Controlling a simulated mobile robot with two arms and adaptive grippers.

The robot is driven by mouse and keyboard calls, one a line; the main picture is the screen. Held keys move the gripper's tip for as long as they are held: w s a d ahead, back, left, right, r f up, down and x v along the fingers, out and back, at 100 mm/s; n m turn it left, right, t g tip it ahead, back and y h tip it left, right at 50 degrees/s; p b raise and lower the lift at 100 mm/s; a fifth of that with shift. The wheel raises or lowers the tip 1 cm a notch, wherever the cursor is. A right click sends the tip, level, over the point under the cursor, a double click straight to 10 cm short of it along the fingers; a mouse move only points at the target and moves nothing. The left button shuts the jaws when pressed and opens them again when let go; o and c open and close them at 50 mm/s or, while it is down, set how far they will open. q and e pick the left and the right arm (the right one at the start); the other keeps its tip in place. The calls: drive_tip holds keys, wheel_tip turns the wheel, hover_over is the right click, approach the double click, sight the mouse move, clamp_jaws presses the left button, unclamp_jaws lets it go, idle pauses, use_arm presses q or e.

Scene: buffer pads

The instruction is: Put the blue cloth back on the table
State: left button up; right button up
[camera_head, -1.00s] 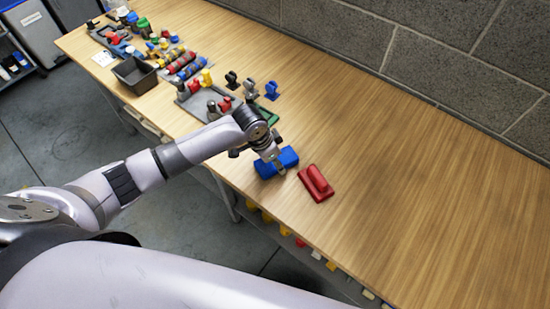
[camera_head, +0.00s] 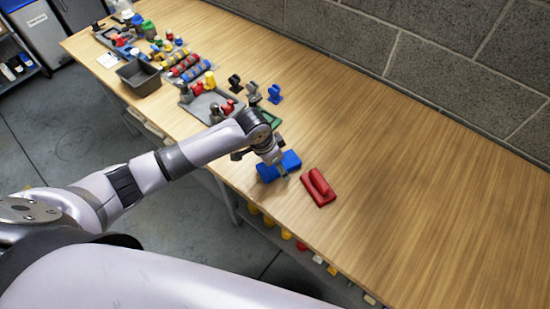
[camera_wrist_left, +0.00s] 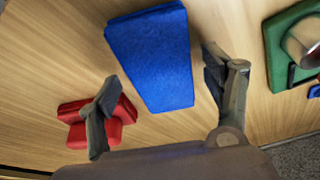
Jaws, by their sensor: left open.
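The blue cloth (camera_head: 292,160) is a blue block-like pad resting on the wooden table (camera_head: 400,220), near its front edge. My left gripper (camera_head: 280,171) is over it and partly hides its middle. In the left wrist view the blue cloth (camera_wrist_left: 152,55) shows between the two spread fingers of the left gripper (camera_wrist_left: 160,65), with a gap on each side. The fingers are open and do not grip it. My right gripper is not in view.
A red pad (camera_head: 319,188) lies just right of the blue cloth. A green-edged tray (camera_wrist_left: 282,70) is close on the other side. A grey bin (camera_head: 138,77) and several coloured parts stand farther left. The right part of the table is clear.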

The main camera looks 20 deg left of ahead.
use_arm(q)
drive_tip(key=v, duration=1.2)
drive_tip(key=shift+b, duration=0.3)
drive_tip(key=shift+d, duration=0.1)
